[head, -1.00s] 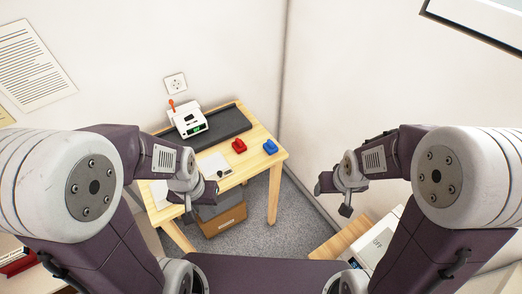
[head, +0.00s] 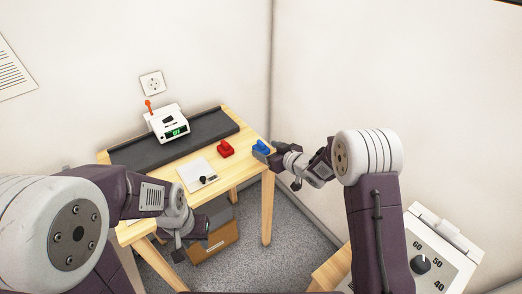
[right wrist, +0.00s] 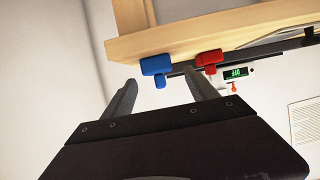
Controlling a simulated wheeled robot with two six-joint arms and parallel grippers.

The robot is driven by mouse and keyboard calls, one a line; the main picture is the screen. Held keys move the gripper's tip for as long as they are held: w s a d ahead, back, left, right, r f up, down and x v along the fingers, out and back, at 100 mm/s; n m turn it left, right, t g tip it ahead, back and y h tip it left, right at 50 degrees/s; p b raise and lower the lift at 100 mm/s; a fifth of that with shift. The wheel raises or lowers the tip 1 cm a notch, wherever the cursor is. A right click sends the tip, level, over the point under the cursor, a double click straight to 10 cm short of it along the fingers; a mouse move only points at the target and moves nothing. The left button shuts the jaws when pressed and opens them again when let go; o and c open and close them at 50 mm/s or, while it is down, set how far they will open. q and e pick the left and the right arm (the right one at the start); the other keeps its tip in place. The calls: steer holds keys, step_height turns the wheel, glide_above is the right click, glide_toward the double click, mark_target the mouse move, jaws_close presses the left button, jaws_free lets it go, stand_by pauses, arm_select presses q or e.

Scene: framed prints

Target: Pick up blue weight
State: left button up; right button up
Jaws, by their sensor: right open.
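The blue weight (head: 261,147) sits near the right front corner of the wooden table (head: 253,167). In the right wrist view the blue weight (right wrist: 156,66) lies ahead of the fingers, between their lines. My right gripper (head: 287,163) is open and empty beside the table corner, close to the blue weight; it also shows open in the right wrist view (right wrist: 160,92). A red weight (head: 225,149) stands to the left of the blue one. My left gripper (head: 186,243) hangs low in front of the table; its jaws are too unclear to judge.
A white device (head: 169,122) with a green display and an orange-red lever stands on a dark mat (head: 140,153). A white sheet (head: 196,173) with a small black item lies at the front. A cardboard box (head: 221,240) is under the table. A dial unit (head: 445,262) stands at right.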

mark_target(264, 146)
steer(key=x, duration=0.4)
steer(key=shift+w+a+f+b, duration=0.1)
steer(key=shift+w+f+b, duration=0.15)
steer(key=shift+w+b, duration=0.1)
steer(key=shift+s+r, duration=0.1)
steer(key=shift+s, duration=0.05)
steer(key=shift+c, duration=0.4)
jaws_close()
steer(key=shift+r, duration=0.55)
steer(key=r+p, duration=0.1)
steer(key=r, duration=0.1)
steer(key=d+r+p, duration=0.1)
steer(key=r, duration=0.1)
steer(key=shift+d, duration=0.1)
steer(key=s+d+r+p, duration=0.2)
steer(key=d+r, duration=0.4)
steer(key=d, duration=0.4)
steer(key=shift+s+p, duration=0.3)
steer(key=shift+p, duration=0.35)
